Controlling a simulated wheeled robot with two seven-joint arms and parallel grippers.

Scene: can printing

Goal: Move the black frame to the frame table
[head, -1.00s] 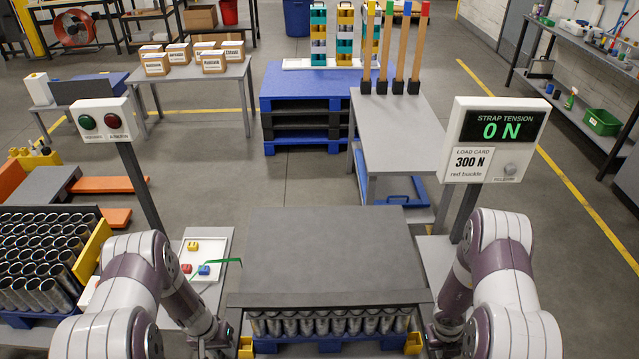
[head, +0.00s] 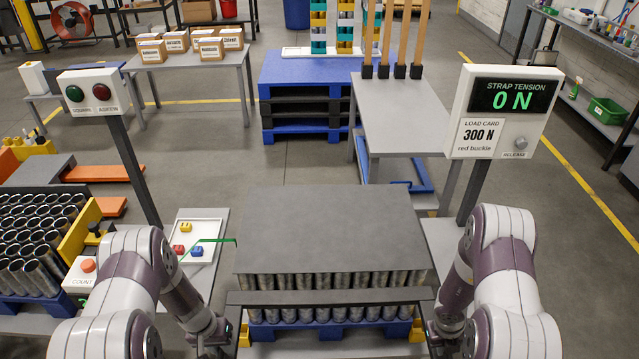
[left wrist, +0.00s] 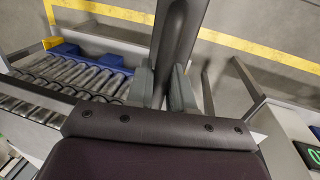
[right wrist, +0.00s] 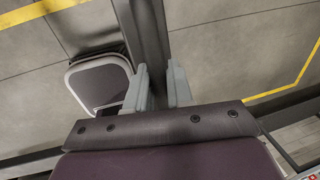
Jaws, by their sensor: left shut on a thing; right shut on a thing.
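The black frame (head: 330,297) shows as a dark bar across the front of the can stack, below the grey top sheet (head: 330,230). Its other sides are hidden or hard to make out. My left gripper (head: 222,335) is near the bar's left end and my right gripper (head: 430,333) near its right end. In the left wrist view a dark frame bar (left wrist: 180,35) runs between the left fingers (left wrist: 162,88). In the right wrist view a dark bar (right wrist: 150,35) runs between the right fingers (right wrist: 157,88). Both grippers are shut on the frame.
A grey table (head: 400,128) with several upright wooden posts stands beyond the stack. The tension display (head: 500,110) is at right and the button post (head: 125,165) at left. A tray with coloured buckles (head: 210,222) and a green strap (head: 212,240) lies left of the stack.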

